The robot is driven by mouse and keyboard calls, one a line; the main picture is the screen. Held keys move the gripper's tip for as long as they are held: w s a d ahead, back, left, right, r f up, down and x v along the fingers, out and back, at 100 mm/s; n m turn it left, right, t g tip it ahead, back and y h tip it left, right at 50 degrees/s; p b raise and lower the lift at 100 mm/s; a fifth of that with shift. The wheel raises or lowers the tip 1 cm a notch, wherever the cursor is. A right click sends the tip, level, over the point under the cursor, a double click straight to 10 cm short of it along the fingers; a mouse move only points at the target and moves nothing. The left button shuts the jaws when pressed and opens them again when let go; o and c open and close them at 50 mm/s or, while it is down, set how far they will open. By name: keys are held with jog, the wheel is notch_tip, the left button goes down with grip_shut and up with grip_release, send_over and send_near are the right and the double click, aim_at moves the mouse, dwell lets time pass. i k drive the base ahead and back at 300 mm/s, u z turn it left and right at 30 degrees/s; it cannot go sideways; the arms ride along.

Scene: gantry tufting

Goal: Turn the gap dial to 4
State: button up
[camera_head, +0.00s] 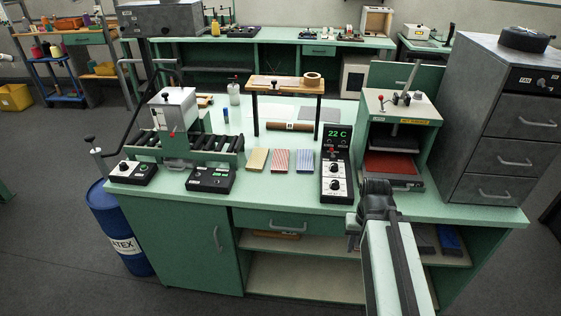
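Several dials show on the green workbench, and their labels are too small to read, so I cannot tell which is the gap dial. A small black box with a dial (124,166) sits at the bench's left front corner, by the roller machine (176,116). A tall black panel (337,148) reads "22 C" and carries an upper dial (333,168) and a lower dial (335,184). My gripper (354,230) is at the bench's front edge, below and right of the panel, apart from the dials. Its fingers are too small to judge.
A black box with green displays (210,179) and three coloured sample pieces (282,160) lie along the bench front. A small wooden-topped stand (286,84) stands behind. A press (398,125) and grey drawer cabinet (500,125) bound the right. A blue barrel (120,228) stands left.

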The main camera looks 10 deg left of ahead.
aim_at(124, 167)
jog(key=u, duration=1.4)
jog(key=k, duration=0.65)
jog(key=u, duration=0.5)
jog(key=i, duration=1)
jog(key=u, duration=1.3)
jog(key=i, duration=1.9)
jog(key=z, duration=0.55)
jog(key=i, duration=1.45)
jog(key=z, duration=1.1)
